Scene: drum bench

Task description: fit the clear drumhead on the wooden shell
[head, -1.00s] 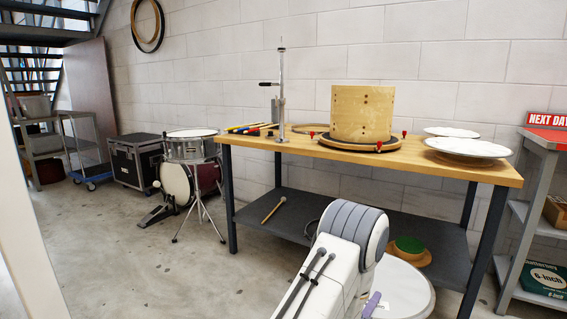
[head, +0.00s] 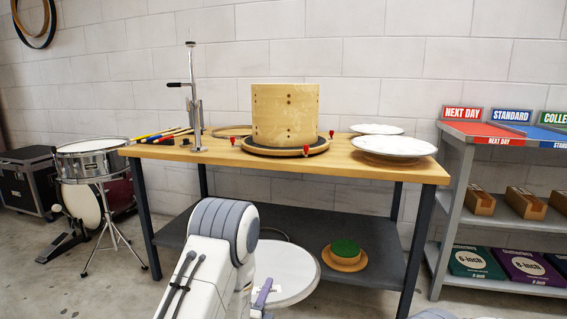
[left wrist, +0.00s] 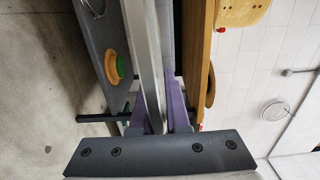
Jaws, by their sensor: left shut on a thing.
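The wooden shell (head: 286,115) stands upright on a round dark-edged base (head: 262,150) with red knobs on the workbench. Its lower part also shows at the top of the left wrist view (left wrist: 240,12). My left gripper (head: 262,292) has purple fingers and is shut on the rim of a pale round drumhead (head: 288,270). The drumhead is in front of the bench, below its top and apart from the shell. In the left wrist view the drumhead (left wrist: 143,60) is nearly edge-on between the fingers (left wrist: 165,110). My arm hides part of it in the head view. My right gripper is not in view.
Two white drumheads (head: 393,147) lie at the right of the bench top (head: 400,170). A metal stand (head: 195,105) and coloured sticks (head: 160,134) are at the left. A green-topped round piece (head: 345,250) lies on the lower shelf. A labelled shelf unit (head: 452,170) stands at right.

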